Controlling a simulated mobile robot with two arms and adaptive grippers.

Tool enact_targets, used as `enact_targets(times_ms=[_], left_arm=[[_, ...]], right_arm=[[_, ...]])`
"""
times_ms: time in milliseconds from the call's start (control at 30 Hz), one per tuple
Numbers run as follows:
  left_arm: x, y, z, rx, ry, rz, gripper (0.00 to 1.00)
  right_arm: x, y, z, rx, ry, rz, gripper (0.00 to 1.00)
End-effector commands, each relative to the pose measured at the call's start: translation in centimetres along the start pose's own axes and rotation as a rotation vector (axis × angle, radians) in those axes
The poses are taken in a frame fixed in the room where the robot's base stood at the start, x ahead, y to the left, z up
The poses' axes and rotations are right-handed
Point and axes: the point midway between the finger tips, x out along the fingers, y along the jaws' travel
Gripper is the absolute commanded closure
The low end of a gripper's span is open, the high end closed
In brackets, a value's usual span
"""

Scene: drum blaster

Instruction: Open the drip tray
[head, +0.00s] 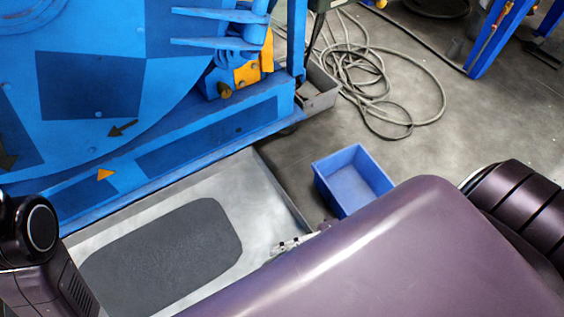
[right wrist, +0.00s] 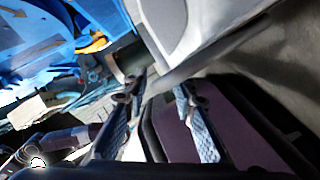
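The drip tray is a shallow light-grey metal tray (head: 262,190) with a dark rounded patch on its floor, low in front of the blue machine. In the right wrist view, the tray's pale surface and rim (right wrist: 205,62) run diagonally across the top. My right gripper (head: 292,244) is at the tray's right edge, mostly hidden behind my purple arm. In the right wrist view its two fingers (right wrist: 160,88) stand apart, with the rim just beyond or between the tips. I cannot tell whether they touch it. My left gripper is out of view; only part of my left arm shows.
The blue machine (head: 190,150) stands behind the tray. A blue bin (head: 345,198) sits on the floor just right of the tray. A coiled hose (head: 365,80) lies farther back. Floor between hose and bin is clear.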

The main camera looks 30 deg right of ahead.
Motion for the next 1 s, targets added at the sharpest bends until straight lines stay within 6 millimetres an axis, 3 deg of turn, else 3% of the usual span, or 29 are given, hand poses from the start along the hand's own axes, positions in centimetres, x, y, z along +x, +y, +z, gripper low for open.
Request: enact_targets(times_ms=[367,800,1000], left_arm=[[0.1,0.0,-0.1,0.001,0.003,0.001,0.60],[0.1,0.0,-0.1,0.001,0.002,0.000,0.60],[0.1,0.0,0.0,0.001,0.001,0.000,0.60]], right_arm=[[-0.9,0.1,0.1,-0.001,-0.001,0.001,0.74],[-9.6,0.0,0.1,0.001,-0.003,-0.001,0.74],[-11.7,0.0,0.0,0.000,-0.001,0.000,0.74]])
